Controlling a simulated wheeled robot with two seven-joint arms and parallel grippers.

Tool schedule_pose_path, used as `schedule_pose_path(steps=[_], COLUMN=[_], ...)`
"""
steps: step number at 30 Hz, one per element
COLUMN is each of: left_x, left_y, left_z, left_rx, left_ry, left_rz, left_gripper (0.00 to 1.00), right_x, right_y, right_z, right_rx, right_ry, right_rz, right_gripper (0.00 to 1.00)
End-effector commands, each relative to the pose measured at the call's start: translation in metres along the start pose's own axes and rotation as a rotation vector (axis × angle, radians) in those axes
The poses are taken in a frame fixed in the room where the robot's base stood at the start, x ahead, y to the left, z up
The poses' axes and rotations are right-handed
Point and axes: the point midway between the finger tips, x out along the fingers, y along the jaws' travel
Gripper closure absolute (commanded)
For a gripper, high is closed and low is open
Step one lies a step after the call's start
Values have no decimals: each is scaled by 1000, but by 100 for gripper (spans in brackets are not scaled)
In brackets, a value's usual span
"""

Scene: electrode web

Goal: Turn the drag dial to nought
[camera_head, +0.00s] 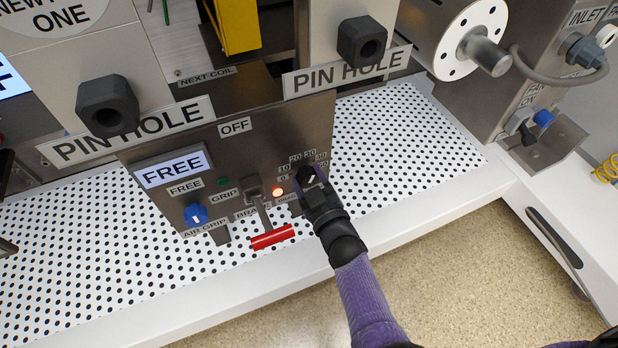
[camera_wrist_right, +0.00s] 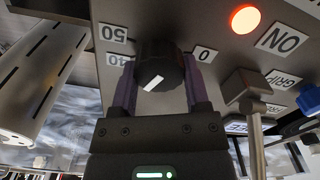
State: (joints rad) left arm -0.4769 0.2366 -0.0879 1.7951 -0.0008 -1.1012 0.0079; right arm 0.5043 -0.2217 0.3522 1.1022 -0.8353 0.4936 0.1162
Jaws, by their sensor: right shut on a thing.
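The drag dial (camera_head: 307,174) is a black round knob on the grey panel, with number labels from 0 upward around it. My right gripper (camera_head: 310,182) is shut on it from the front, and my purple and black arm hides part of it. In the right wrist view the dial (camera_wrist_right: 157,66) sits between the two fingers of my right gripper (camera_wrist_right: 160,85). A white pointer mark (camera_wrist_right: 153,83) lies slanted on its face. Labels 50 (camera_wrist_right: 114,32), 40 and 0 (camera_wrist_right: 205,54) show around it. I cannot tell which number the mark meets. My left gripper is not in view.
Left of the dial are a lit orange lamp (camera_head: 278,191), a brake lever with a red handle (camera_head: 272,237), and a blue air grip knob (camera_head: 196,214). A FREE display (camera_head: 174,168) is lit. A perforated white deck (camera_head: 410,140) lies around the panel.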

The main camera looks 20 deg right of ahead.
Motion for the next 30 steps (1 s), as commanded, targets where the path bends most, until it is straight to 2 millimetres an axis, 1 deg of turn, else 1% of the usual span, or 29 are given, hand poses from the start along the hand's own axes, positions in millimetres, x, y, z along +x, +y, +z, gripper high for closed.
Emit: schedule_pose_path(steps=[5,11,30], left_x=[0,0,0], left_y=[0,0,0], left_z=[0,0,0], left_rx=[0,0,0], left_ry=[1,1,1], left_rz=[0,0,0], left_gripper=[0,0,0], right_x=[0,-1,-1], right_y=[-1,-1,-4], right_z=[1,1,3], right_rx=[-62,-207,-813], right_ry=[-1,-1,-2], right_rz=[-1,-1,-3], right_gripper=[99,99,99])
